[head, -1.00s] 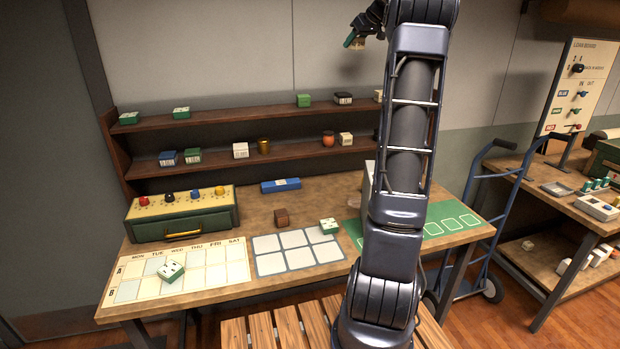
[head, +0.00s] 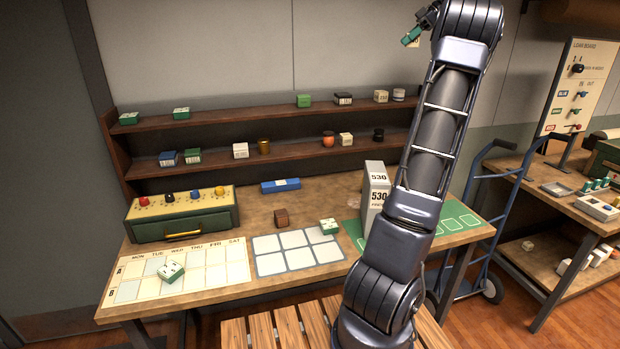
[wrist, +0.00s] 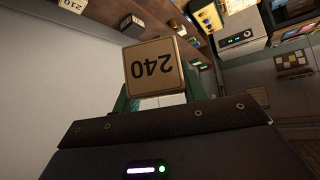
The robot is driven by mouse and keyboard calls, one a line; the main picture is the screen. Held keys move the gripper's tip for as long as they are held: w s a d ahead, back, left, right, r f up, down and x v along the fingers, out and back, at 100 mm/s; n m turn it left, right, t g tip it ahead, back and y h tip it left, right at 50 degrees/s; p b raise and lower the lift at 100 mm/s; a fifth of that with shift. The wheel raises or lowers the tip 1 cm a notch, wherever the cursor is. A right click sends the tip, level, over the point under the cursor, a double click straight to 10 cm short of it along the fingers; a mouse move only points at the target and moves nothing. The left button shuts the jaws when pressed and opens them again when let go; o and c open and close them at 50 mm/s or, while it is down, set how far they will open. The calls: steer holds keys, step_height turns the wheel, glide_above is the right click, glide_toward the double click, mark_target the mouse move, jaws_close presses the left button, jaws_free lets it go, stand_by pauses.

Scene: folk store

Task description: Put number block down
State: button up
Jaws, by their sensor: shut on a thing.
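A cream number block marked 240 (wrist: 155,66) fills the middle of the wrist view, its digits upside down. My gripper (wrist: 158,98) is shut on it, with green fingers on both sides of the block. In the head view my gripper (head: 411,38) is high at the top, above the shelves and well clear of the table. The block is small there and mostly hidden by the fingers.
Two wall shelves (head: 240,109) hold several small blocks and jars. The table (head: 330,190) carries a grey box marked 530 (head: 377,195), a calendar mat (head: 215,275), a white-celled mat (head: 298,262), a green mat (head: 460,211) and a green-and-yellow box (head: 182,222). A hand truck (head: 499,220) stands at right.

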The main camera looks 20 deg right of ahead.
mark_target(419, 37)
steer(key=shift+s+d+r+n+g, duration=0.15)
steer(key=shift+s+d+r+n, duration=0.1)
steer(key=shift+s+d, duration=0.3)
steer(key=shift+s+d+r+n+g, duration=0.15)
steer(key=shift+s+d+n, duration=0.15)
steer(key=shift+s, duration=0.4)
steer(key=shift+s+d+f, duration=0.15)
steer(key=shift+f, duration=0.1)
step_height(419, 37, down, 61)
steer(key=shift+f, duration=0.15)
steer(key=shift+f, duration=0.1)
steer(key=o, duration=1)
steer(key=shift+o, duration=0.2)
steer(key=v, duration=1.2)
